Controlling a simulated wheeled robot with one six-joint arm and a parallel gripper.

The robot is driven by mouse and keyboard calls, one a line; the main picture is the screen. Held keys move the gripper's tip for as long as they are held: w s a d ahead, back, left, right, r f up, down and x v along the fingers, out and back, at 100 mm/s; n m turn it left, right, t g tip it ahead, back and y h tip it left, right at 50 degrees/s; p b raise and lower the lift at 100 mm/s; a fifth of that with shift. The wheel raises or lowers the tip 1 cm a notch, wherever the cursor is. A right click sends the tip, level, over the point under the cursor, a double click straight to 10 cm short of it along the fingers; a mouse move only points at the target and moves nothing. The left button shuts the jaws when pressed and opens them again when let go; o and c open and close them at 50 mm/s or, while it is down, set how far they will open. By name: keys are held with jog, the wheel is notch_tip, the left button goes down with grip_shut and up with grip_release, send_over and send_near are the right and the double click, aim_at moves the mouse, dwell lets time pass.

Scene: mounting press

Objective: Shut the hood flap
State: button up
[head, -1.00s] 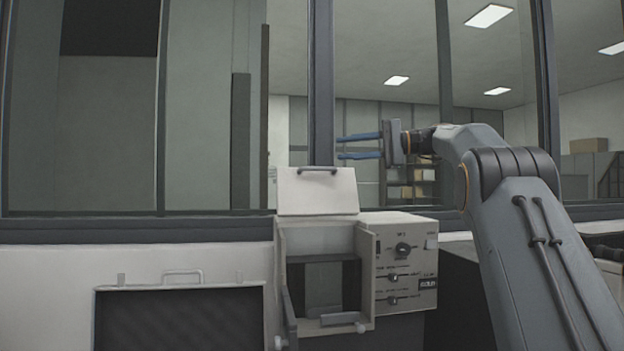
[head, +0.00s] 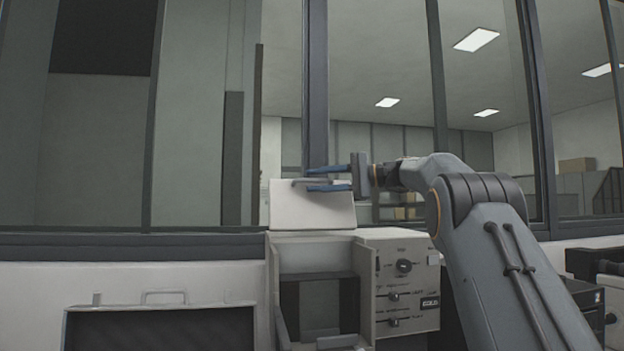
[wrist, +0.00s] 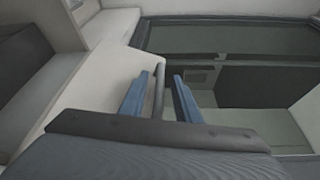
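The hood flap (head: 312,212) is a pale panel standing raised on top of the press (head: 372,238), with a dark bar handle (head: 297,183) near its top edge. The flap also shows in the wrist view (wrist: 75,112). My gripper (head: 310,179) is at the flap's top edge, its blue fingers apart, one above and one below the handle. In the wrist view the handle bar (wrist: 159,88) runs between the two open fingers (wrist: 160,92), with a gap visible beside it. Whether a finger touches the handle I cannot tell.
The press front has an open chamber (head: 320,300) and a control panel with knobs (head: 404,266). A dark framed tray (head: 160,325) lies to the left. Window posts (head: 315,90) rise behind the flap. A dark unit (head: 585,290) stands at the right.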

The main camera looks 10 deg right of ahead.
jog(key=shift+x, duration=0.95)
grip_shut()
